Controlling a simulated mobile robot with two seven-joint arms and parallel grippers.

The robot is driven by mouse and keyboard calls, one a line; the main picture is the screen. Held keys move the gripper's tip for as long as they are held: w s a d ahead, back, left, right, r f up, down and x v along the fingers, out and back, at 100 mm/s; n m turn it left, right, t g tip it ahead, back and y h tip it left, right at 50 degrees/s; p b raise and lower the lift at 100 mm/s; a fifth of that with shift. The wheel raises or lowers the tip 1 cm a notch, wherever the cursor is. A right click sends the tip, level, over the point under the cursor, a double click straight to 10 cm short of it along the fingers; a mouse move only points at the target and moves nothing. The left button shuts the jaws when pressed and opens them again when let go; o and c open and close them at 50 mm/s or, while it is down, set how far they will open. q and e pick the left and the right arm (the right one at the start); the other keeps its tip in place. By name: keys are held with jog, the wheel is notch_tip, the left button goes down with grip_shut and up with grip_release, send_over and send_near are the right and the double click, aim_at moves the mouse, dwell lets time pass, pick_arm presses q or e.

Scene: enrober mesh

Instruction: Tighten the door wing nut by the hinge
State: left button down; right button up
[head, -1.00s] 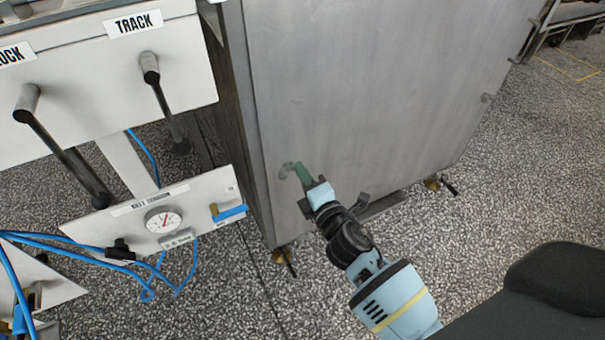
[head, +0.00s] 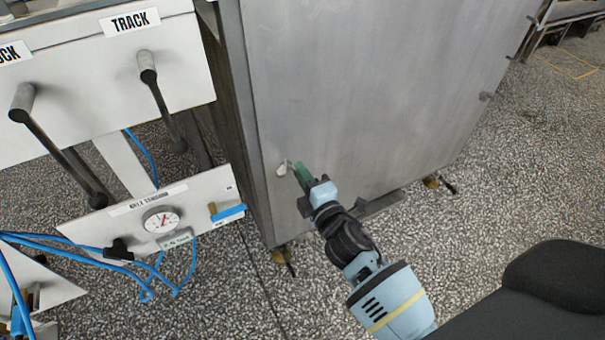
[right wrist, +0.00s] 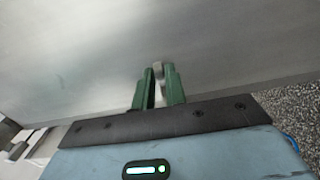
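The door (head: 370,90) is a large flat grey metal panel. The wing nut (head: 282,169) is a small pale metal piece low on the door, near its left edge. My right gripper (head: 299,170) reaches it from the lower right with green fingers. In the right wrist view, the grey wing nut (right wrist: 158,70) shows between the close-set fingertips of my right gripper (right wrist: 159,78), which appear shut on it. The fingers hide part of the nut. My left gripper is not in view.
Open speckled floor (head: 480,200) lies right of the door.

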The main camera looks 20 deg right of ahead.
jog(key=o, duration=0.4)
jog(key=shift+c, duration=0.2)
jog(key=s+p, duration=0.1)
jog(key=s, duration=0.7)
jog(key=shift+w+d, duration=0.1)
